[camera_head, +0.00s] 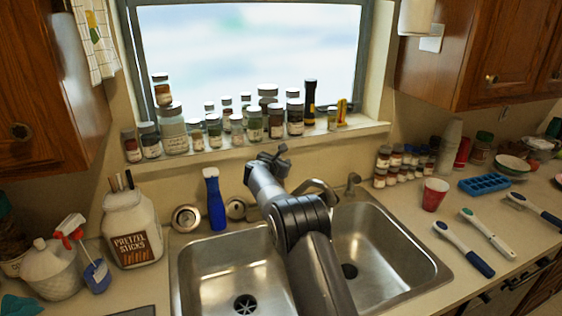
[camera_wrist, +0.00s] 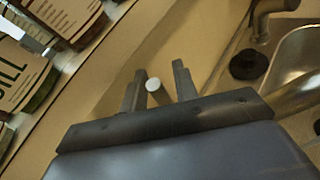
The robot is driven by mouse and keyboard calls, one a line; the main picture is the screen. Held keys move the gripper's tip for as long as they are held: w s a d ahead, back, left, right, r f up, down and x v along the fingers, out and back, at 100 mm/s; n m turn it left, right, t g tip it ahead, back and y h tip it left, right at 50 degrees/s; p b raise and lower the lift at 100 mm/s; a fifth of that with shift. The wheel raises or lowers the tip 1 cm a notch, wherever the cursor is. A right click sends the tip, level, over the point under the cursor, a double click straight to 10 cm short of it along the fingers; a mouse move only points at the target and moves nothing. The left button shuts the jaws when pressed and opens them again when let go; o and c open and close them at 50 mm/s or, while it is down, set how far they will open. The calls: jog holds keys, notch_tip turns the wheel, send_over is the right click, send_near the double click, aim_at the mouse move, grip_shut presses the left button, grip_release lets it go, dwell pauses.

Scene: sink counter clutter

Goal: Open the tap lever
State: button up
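My gripper (camera_head: 271,156) is raised behind the sink, near the wall below the window sill. In the wrist view, its two dark fingers (camera_wrist: 158,82) stand apart. A small rod with a round whitish end (camera_wrist: 153,85) shows between them, nearer the left finger; it looks like the tap lever's end, but I cannot tell whether it touches. The chrome tap spout (camera_head: 319,187) shows just right of my arm in the head view, and part of it appears at the right edge of the wrist view (camera_wrist: 298,92). My arm hides the tap's base and the lever in the head view.
Jars (camera_head: 255,124) line the sill close behind my gripper. A blue bottle (camera_head: 214,200) stands left of it. A small metal fixture (camera_head: 352,183) stands right of the spout. The double sink (camera_head: 392,248) lies below my arm; a red cup (camera_head: 434,194) is at right.

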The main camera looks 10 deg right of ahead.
jog(key=shift+o, duration=0.7)
jog(key=shift+s+a+b, duration=0.25)
jog(key=shift+s+b, duration=0.1)
jog(key=shift+s, duration=0.05)
jog(key=b+v, duration=0.4)
jog(key=v, duration=0.5)
jog(key=shift+s+r, duration=0.2)
jog(key=shift+s, duration=0.15)
jog(key=shift+a, duration=0.15)
jog(key=p+x, duration=0.4)
jog(key=x, duration=0.7)
jog(key=shift+p, duration=0.35)
jog(key=shift+s, duration=0.1)
jog(key=shift+r, duration=0.15)
